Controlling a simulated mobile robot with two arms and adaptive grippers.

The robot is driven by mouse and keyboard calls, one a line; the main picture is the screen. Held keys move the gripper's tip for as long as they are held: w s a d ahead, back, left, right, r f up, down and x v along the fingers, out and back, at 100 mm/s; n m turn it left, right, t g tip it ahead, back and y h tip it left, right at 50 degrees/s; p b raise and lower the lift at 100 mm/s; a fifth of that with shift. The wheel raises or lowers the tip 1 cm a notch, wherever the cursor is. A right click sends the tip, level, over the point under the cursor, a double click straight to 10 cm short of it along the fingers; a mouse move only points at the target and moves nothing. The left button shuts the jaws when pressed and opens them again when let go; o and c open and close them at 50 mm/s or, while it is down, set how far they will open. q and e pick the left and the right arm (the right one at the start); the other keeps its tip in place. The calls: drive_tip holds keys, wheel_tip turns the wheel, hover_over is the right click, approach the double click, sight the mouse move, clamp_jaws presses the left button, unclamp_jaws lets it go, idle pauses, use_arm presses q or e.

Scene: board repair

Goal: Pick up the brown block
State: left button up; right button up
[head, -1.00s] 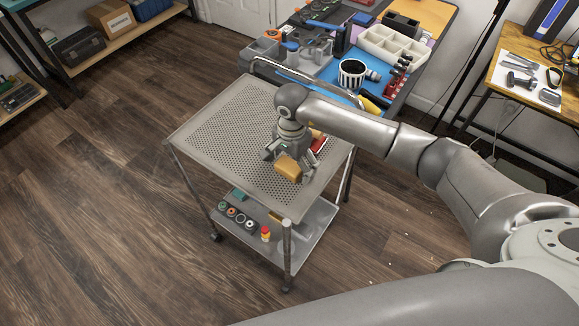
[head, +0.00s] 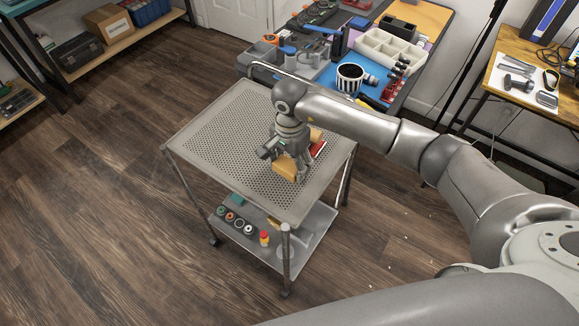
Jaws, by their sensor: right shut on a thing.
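The brown block (head: 286,168) is at the right half of the perforated top of the metal cart (head: 215,140). My right gripper (head: 290,163) comes down on it from above and is shut on it. The gripper's fingers cover part of the block. I cannot tell whether the block touches the cart top. My left gripper is not in the head view.
A red item (head: 319,148) lies on the cart top close behind my gripper. The cart's lower shelf (head: 300,241) holds several spools and a red-yellow bottle (head: 264,238). A workbench with a striped cup (head: 349,79) stands behind. The cart top's left part is clear.

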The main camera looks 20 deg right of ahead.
drive_tip(key=s+r+b, duration=0.2)
drive_tip(key=s+r, duration=0.8)
drive_tip(key=s, duration=0.4)
drive_tip(key=shift+a+r, duration=0.15)
drive_tip(key=shift+r, duration=0.2)
